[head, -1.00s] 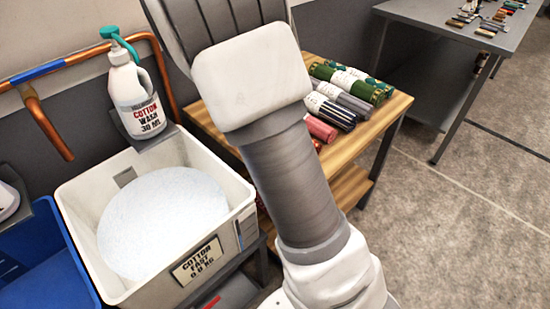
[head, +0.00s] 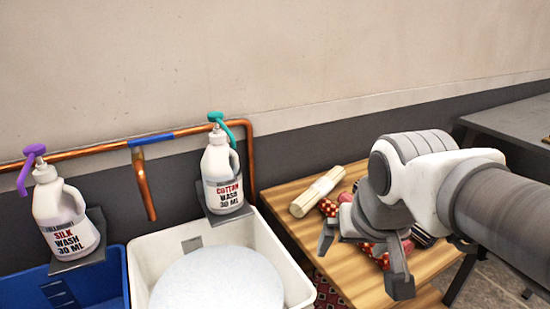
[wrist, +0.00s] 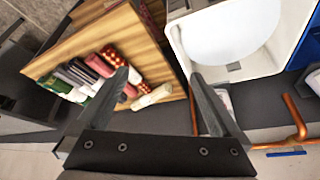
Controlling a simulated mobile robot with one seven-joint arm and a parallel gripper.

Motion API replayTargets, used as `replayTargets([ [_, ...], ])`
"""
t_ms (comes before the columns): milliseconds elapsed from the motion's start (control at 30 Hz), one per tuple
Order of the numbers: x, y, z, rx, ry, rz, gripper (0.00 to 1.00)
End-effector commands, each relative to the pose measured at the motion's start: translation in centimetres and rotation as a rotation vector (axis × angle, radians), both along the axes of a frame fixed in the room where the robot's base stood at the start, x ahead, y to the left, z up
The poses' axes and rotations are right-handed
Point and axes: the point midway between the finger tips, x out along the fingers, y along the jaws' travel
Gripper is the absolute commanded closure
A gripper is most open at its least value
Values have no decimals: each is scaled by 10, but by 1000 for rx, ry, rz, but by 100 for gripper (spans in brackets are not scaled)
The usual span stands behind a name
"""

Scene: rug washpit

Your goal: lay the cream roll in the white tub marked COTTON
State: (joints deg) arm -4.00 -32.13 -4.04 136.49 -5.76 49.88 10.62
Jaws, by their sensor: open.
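The cream roll (head: 317,191) lies on the wooden table near its back left edge, beside patterned red rolls. It also shows in the wrist view (wrist: 152,97), between and below the fingertips. My gripper (head: 362,264) is open and empty above the table, right of the cream roll and apart from it; its two fingers frame the wrist view (wrist: 160,78). The white tub (head: 145,262) stands left of the table, with a pale round surface inside. Its front, with the COTTON label, is out of frame now. The tub also shows in the wrist view (wrist: 184,55).
A COTTON WASH bottle (head: 222,178) stands behind the tub, in front of a copper pipe (head: 250,160). A blue tub (head: 95,285) and a SILK WASH bottle (head: 65,225) are to the left. Several other rolls (wrist: 85,72) crowd the wooden table (head: 280,195).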

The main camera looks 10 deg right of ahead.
Motion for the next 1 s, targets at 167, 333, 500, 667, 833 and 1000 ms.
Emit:
replayTargets([
  [167,-34,12,-4,-14,-29,88,0],
  [333,-46,17,-7,-22,-38,126,0],
  [500,-28,15,6,-13,-34,100,0],
  [667,15,11,29,11,-28,26,0],
  [833,67,4,47,38,-26,-58,0],
  [1000,122,-4,56,65,-24,-143,0],
])
